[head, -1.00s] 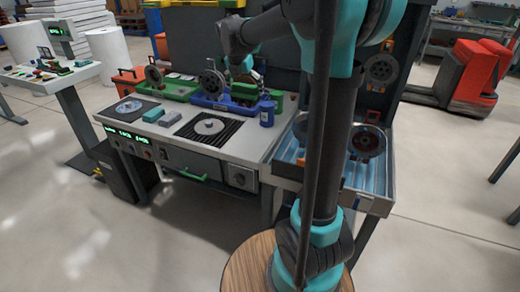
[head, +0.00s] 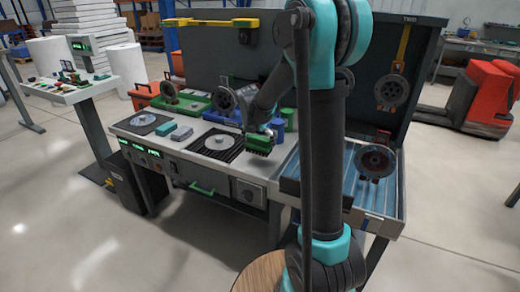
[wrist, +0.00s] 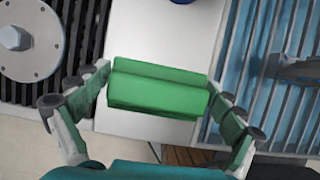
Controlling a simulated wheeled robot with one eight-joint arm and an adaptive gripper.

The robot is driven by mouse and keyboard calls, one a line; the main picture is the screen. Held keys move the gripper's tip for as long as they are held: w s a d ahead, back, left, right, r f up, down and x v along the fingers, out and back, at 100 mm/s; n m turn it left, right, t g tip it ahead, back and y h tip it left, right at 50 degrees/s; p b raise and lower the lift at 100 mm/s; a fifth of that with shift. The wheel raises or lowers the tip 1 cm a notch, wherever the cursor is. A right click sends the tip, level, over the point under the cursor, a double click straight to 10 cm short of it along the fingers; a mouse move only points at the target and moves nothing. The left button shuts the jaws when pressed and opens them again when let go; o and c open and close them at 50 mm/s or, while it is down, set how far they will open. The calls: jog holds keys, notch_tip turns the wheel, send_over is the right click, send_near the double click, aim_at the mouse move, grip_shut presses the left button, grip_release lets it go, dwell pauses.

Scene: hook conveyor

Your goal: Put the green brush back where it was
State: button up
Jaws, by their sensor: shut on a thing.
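The green brush (head: 259,144) has a green block body and dark bristles below. My gripper (head: 262,131) is shut on it and holds it over the front right part of the white worktop (head: 190,147). In the wrist view the green brush (wrist: 158,92) lies crosswise between the two fingers of my gripper (wrist: 158,84), which press on its ends. White worktop shows beneath it; its height above the surface is hard to tell.
A metal disc (head: 219,142) on a black ribbed mat lies left of the brush. Right is a blue ribbed tray (head: 360,195) with a dark wheel (head: 375,160). Behind are a green bin (head: 185,104), a blue bin (head: 224,119) and another wheel (head: 225,99).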

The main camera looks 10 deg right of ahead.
aim_at(260, 148)
jog(key=shift+f, duration=1.9)
jog(key=shift+f, duration=0.1)
jog(key=o, duration=0.7)
jog(key=v, duration=1.2)
